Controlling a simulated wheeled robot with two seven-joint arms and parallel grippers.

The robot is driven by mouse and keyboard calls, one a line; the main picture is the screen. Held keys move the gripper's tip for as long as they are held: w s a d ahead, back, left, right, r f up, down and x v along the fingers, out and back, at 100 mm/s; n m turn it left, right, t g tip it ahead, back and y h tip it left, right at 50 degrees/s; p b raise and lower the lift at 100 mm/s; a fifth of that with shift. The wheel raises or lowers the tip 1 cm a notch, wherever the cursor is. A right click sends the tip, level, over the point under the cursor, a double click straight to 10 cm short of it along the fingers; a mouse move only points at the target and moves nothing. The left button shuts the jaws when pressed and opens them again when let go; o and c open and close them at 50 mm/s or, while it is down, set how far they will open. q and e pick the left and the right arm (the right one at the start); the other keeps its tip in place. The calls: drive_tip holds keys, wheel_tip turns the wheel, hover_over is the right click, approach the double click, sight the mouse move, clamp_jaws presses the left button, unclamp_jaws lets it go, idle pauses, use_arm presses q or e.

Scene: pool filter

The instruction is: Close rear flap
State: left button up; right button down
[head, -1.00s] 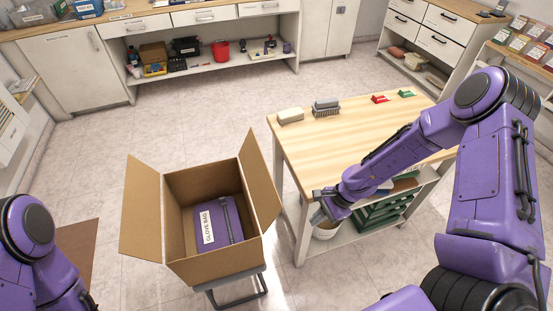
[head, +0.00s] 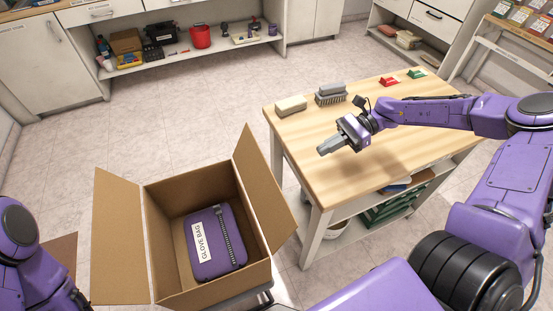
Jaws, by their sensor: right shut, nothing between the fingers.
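An open cardboard box (head: 200,290) stands at the lower middle on a grey stand. A purple bag labelled "GLOVE BAG" (head: 216,243) lies inside it. The left flap (head: 121,236) is spread outward and the right flap (head: 262,190) slants up and outward. No flap shows above the box's rear wall (head: 188,187); a rear flap folded down behind it would be hidden. My right gripper (head: 322,150) is shut and empty above the table's left part, to the right of and behind the box, apart from it. My left gripper is out of view; only its arm shows at lower left.
The wooden table (head: 310,180) stands right of the box, with a beige block (head: 291,105), a grey brush (head: 331,94), and red (head: 389,81) and green (head: 416,73) items along its back. Clear floor lies behind the box.

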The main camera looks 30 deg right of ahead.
drive_tip(key=shift+a+f, duration=0.1)
drive_tip(key=shift+a, duration=0.3)
drive_tip(key=b, duration=0.1)
approach(270, 174)
wheel_tip(270, 174, down, 5)
drive_tip(key=shift+w+a+r, duration=0.1)
drive_tip(key=shift+a+r, duration=0.25)
drive_tip(key=shift+a, duration=0.55)
drive_tip(key=shift+w+a+r, duration=0.15)
drive_tip(key=shift+a+r, duration=0.25)
drive_tip(key=shift+a, duration=0.5)
drive_tip(key=shift+w+a+r, duration=0.1)
drive_tip(key=shift+a+r, duration=0.25)
drive_tip(key=shift+a, duration=0.55)
